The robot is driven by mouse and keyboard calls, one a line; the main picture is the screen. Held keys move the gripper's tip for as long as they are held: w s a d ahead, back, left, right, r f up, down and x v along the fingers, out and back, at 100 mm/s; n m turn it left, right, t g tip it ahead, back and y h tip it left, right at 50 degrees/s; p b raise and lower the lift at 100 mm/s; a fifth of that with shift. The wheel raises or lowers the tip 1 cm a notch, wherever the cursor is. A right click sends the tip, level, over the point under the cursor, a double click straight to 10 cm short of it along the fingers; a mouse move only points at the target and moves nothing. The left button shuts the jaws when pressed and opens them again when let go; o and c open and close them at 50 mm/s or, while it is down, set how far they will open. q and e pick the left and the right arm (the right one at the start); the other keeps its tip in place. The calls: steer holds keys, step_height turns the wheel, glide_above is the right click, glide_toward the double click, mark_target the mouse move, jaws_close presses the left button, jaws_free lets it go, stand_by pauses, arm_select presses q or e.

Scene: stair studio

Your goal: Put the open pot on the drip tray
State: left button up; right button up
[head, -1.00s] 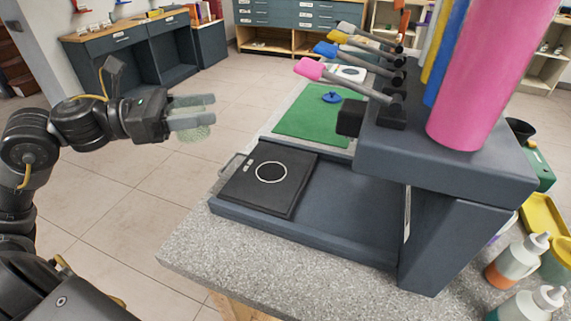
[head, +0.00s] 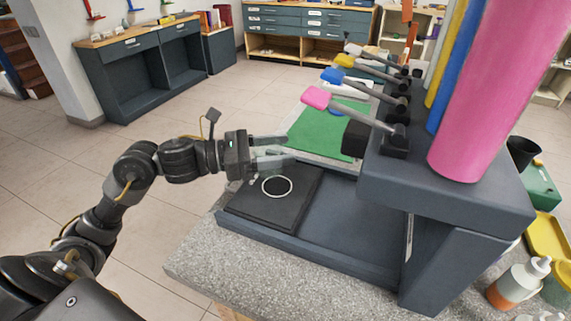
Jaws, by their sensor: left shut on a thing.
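My left gripper (head: 272,150) is shut on a pale, see-through thing, which seems to be the open pot (head: 264,167). The fingers and the edge of the drip tray make its outline hard to read. The gripper is level and points right, over the far left corner of the drip tray. The drip tray (head: 300,205) is a black square plate with a white ring (head: 277,187), lying at the left end of the dispenser's base. Nothing stands on the ring. I cannot tell how high the pot is above the tray. My right gripper is not in view.
The dispenser (head: 450,195) rises on the right, with coloured tubes and several levers, a pink one (head: 318,97) nearest. A green mat (head: 320,132) lies behind. Bottles (head: 518,284) stand at the right. The speckled counter's front left (head: 215,255) is clear.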

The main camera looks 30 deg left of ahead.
arm_select(q)
steer(key=shift+w+d+f, duration=0.35)
steer(key=shift+d+f, duration=0.1)
steer(key=shift+f, duration=0.2)
steer(key=f, duration=0.3)
steer(key=shift+w+d+f, duration=0.2)
steer(key=shift+w+d, duration=0.05)
steer(key=shift+d, duration=0.05)
steer(key=shift+a+f, duration=0.1)
steer(key=shift+f, duration=0.1)
steer(key=shift+f+b, duration=0.1)
steer(key=shift+b, duration=0.2)
steer(key=o, duration=1.1)
steer(key=shift+o, duration=0.5)
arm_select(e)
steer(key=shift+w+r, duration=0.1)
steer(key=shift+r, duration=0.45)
